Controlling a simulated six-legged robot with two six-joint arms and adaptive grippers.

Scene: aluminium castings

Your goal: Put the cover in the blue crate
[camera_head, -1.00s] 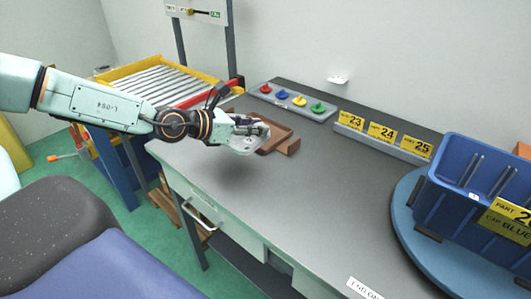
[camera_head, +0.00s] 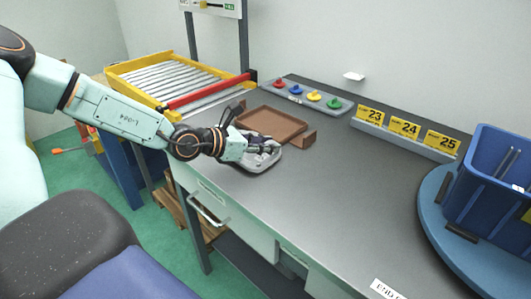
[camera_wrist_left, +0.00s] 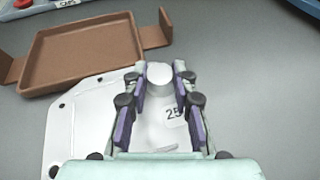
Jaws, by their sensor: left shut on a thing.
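The cover (camera_head: 262,160) is a pale grey flat casting with bolt holes and a raised round boss. In the left wrist view the cover (camera_wrist_left: 88,118) bears a label reading 25. My left gripper (camera_head: 270,148) is shut on the cover's boss, and its fingers (camera_wrist_left: 160,82) stand on both sides of it in the wrist view. The cover is just in front of the brown tray; I cannot tell whether it touches the table. The blue crate (camera_head: 486,185) stands at the far right, partly cut off by the picture edge. My right gripper is not in view.
The empty brown tray (camera_head: 305,138) lies behind the cover on the grey table (camera_head: 340,200). Behind are a rack with coloured knobs (camera_head: 325,106) and a strip of yellow number tags (camera_head: 405,136). The crate stands on a blue round turntable (camera_head: 440,235). The table's middle is clear.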

